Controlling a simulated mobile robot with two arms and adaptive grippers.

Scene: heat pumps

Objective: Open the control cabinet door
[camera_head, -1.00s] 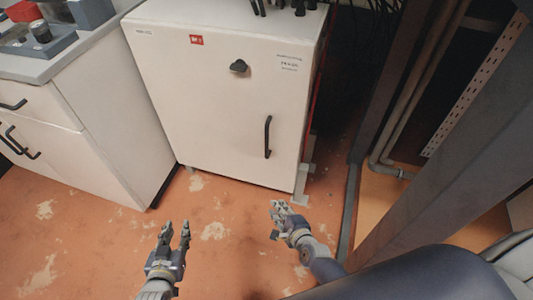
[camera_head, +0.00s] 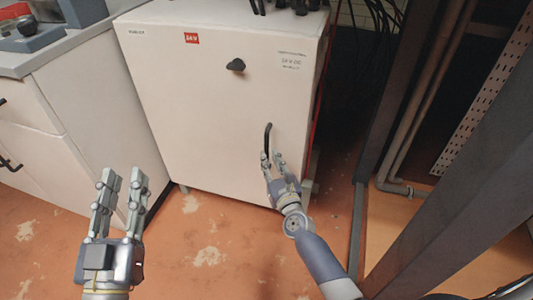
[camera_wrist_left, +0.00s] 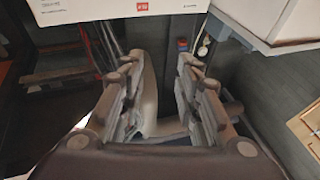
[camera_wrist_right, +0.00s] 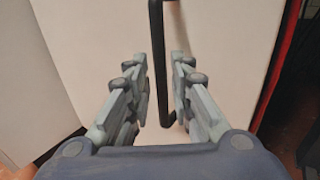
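The control cabinet (camera_head: 205,100) is a white box with its door shut. A black knob (camera_head: 236,65) sits on the upper door, and a black vertical bar handle (camera_head: 267,138) is at its lower right. My right gripper (camera_head: 273,158) is at the lower part of the handle. In the right wrist view the handle (camera_wrist_right: 158,60) runs between the two open fingers (camera_wrist_right: 160,85), with gaps on both sides. My left gripper (camera_head: 121,178) is open and empty, in front of the cabinet's lower left. It also shows open in the left wrist view (camera_wrist_left: 158,65).
A white counter unit (camera_head: 75,110) with drawers stands left of the cabinet. A dark metal frame post (camera_head: 405,90) and pipes (camera_head: 440,95) stand to the right. Cables lie on top of and behind the cabinet. The worn orange floor (camera_head: 200,245) in front is clear.

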